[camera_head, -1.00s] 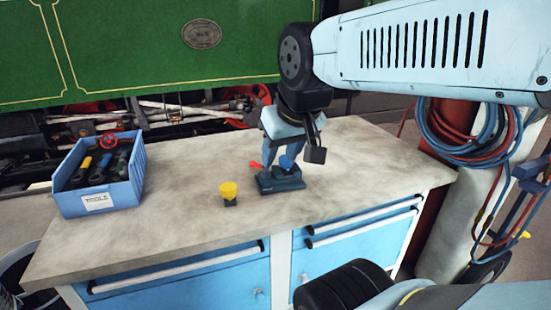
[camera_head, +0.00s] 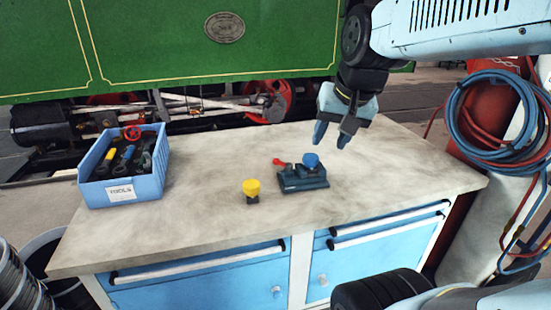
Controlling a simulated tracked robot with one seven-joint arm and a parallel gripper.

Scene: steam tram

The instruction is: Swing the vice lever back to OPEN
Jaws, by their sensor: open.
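The small dark blue vice (camera_head: 303,180) stands on the workbench top, right of the bench's middle. A round blue knob (camera_head: 311,160) sits on its top, and a red-tipped lever (camera_head: 280,162) points out to its left. My gripper (camera_head: 330,142) hangs above and to the right of the vice, fingers pointing down. Its light blue fingers are apart with nothing between them. It is clear of the vice and the lever. No OPEN marking can be read at this size.
A yellow knob on a dark base (camera_head: 251,189) stands left of the vice. A blue TOOLS crate (camera_head: 121,191) holds several tools at the bench's left end. The bench top (camera_head: 200,225) is otherwise clear. A green tram (camera_head: 200,40) stands behind; coiled hoses (camera_head: 470,125) hang at right.

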